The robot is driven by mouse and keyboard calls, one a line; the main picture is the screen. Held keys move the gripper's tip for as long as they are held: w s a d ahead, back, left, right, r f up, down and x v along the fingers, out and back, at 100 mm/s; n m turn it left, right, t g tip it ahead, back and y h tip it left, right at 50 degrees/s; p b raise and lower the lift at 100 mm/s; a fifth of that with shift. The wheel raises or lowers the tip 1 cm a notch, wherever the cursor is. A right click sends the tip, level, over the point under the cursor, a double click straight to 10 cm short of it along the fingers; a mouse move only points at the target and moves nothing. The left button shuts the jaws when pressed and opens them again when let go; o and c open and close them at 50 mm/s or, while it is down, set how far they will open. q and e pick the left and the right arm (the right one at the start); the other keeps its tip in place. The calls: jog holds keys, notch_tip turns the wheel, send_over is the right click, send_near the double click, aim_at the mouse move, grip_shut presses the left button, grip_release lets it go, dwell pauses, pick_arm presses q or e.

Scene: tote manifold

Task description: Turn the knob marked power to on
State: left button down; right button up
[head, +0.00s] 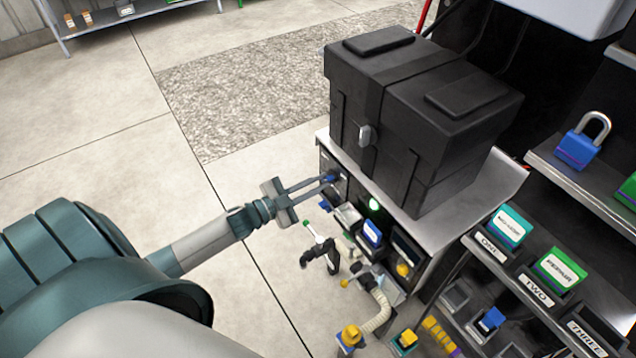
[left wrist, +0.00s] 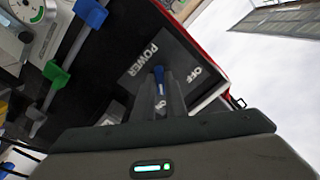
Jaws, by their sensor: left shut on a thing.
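The blue power knob (head: 333,175) is on the upper left of the front panel, below the black case. In the left wrist view the knob (left wrist: 158,74) shows in front of a dark plate (left wrist: 143,62) marked POWER, with OFF to the right and ON below. My left gripper (head: 328,180) reaches the panel from the left and is shut on the knob. In the left wrist view its fingers (left wrist: 168,92) hide part of the knob, and I cannot tell its exact setting. My right gripper is not in view.
A black case (head: 410,110) stands on the bench top (head: 500,185) above the panel. A lit green lamp (head: 374,204), a blue switch (head: 372,232) and a ribbed hose (head: 380,310) are nearby. A shelf with labelled bins (head: 510,225) stands right.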

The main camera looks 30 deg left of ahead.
pick_arm(q)
jog(key=shift+m, duration=0.5)
jog(key=c, duration=1.8)
grip_release()
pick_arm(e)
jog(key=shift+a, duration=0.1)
pick_arm(q)
jog(key=shift+s, duration=0.1)
